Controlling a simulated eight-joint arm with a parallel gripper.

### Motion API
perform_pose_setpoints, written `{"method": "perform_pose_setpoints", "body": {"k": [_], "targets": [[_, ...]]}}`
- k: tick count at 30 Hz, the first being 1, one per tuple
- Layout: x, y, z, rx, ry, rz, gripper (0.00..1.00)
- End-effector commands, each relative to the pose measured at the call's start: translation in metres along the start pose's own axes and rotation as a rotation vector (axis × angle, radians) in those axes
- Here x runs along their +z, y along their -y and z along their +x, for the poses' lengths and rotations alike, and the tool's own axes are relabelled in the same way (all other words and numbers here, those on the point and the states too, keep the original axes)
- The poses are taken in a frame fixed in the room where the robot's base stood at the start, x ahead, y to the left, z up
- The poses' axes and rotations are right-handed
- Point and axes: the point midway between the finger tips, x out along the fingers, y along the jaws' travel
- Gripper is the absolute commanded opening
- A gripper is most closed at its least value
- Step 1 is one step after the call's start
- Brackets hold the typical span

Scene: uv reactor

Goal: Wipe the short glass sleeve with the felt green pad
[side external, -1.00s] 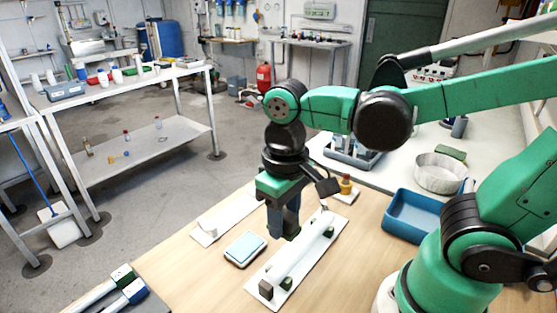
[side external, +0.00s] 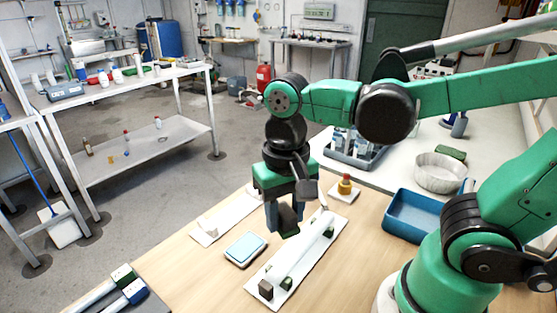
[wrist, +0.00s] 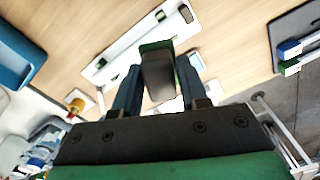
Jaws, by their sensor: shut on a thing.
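My gripper (side external: 287,218) is shut on a dark block with a green face, the felt pad (wrist: 157,62). The pad is above the table beside the near white rack; I cannot tell whether it touches anything. A pale tube (side external: 296,250) lies along this rack (side external: 262,274) between dark end blocks. A second, smaller white board (side external: 212,232) with a pale piece on it lies to the left. I cannot tell clearly which pale piece is the short sleeve. In the wrist view, the near rack (wrist: 122,45) shows beyond the pad, which hides part of it.
A flat light-blue pad (side external: 246,249) lies left of the near rack. A blue tray (side external: 410,216) stands right. A red-and-yellow piece (side external: 345,186) sits on a small white plate behind. Blue- and green-ended tools (side external: 124,284) lie front left.

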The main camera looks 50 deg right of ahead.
Motion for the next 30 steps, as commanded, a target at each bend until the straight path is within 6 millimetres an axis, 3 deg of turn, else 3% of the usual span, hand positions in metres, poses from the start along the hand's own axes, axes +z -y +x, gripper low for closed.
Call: {"method": "perform_pose_setpoints", "body": {"k": [3, 9, 17, 30], "targets": [[0.000, 0.000, 0.001, 0.000, 0.000, 0.187, 0.00], [0.000, 0.000, 0.002, 0.000, -0.001, 0.350, 0.00], [0.000, 0.000, 0.017, 0.000, -0.001, 0.359, 0.00], [-0.001, 0.000, 0.057, 0.000, -0.001, 0.357, 0.00]]}}
